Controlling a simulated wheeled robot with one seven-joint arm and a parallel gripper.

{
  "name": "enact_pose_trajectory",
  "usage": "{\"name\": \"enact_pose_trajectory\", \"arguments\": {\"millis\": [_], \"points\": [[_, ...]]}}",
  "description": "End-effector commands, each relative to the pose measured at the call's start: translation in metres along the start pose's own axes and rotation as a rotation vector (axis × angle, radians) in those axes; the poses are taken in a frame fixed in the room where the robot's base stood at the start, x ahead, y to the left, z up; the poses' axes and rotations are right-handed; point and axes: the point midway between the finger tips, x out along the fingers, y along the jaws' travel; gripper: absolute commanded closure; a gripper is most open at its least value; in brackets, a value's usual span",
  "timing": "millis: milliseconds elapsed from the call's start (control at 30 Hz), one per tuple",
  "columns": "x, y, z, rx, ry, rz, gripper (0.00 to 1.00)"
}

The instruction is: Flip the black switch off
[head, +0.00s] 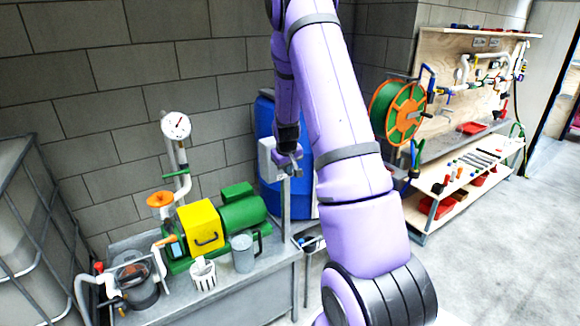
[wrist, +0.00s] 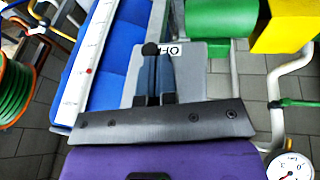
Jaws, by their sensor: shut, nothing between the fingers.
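A grey switch box (head: 267,160) is mounted on a metal post beside the blue barrel in the head view. In the wrist view its grey face (wrist: 190,72) carries a white label with dark letters, seen upside down or turned. The black switch (wrist: 150,48) shows as a round black knob at the fingertips, left of the label. My gripper (wrist: 157,60) is shut and empty, its two fingers side by side over the box face. The fingertips look very close to the knob; I cannot tell whether they touch. In the head view my gripper (head: 290,163) is at the box's right side.
A green and yellow pump (head: 203,227) stands on a metal table (head: 260,285) with a metal mug (head: 242,254) and white basket. A blue barrel (head: 303,190) stands behind the post. A hose reel (head: 398,112) and tool shelves are at right. Open floor lies at far right.

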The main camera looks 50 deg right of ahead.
Motion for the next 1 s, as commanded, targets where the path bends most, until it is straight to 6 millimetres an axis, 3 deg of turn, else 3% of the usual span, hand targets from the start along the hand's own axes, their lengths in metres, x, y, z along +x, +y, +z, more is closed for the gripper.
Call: {"name": "enact_pose_trajectory", "arguments": {"millis": [467,1000], "points": [[0.008,-0.002,0.007,0.0,-0.001,0.0,1.0],[-0.007,0.001,0.002,0.0,-0.001,0.0,1.0]]}}
